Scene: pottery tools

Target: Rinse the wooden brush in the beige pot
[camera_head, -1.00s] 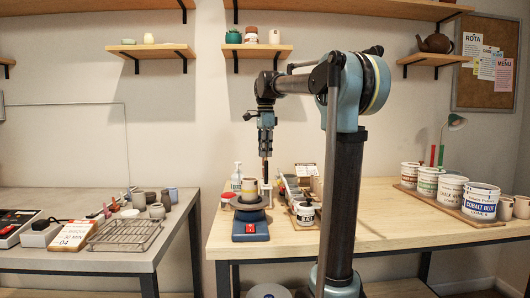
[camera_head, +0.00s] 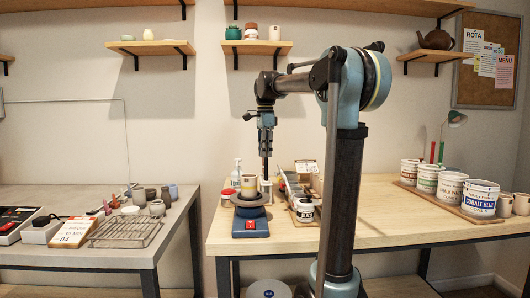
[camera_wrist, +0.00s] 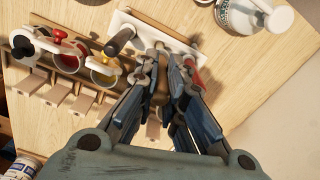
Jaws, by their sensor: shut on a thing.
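My gripper (camera_head: 266,152) points straight down over the back of the wooden table, shut on the slim brown wooden brush (camera_head: 265,168), which hangs below it. In the wrist view the fingers (camera_wrist: 167,62) come close together and hide most of what they hold. The beige pot (camera_head: 249,184) stands upright on a dark round plate, just left of the brush in the head view. Whether the brush tip touches anything is too small to tell.
A blue-based device (camera_head: 250,227) carries the round plate. A white holder (camera_wrist: 150,30) with an upright dark rod lies by the fingertips. A black-labelled tub (camera_head: 305,209) stands to the right. Paint buckets (camera_head: 450,188) stand farther right, with bare table between.

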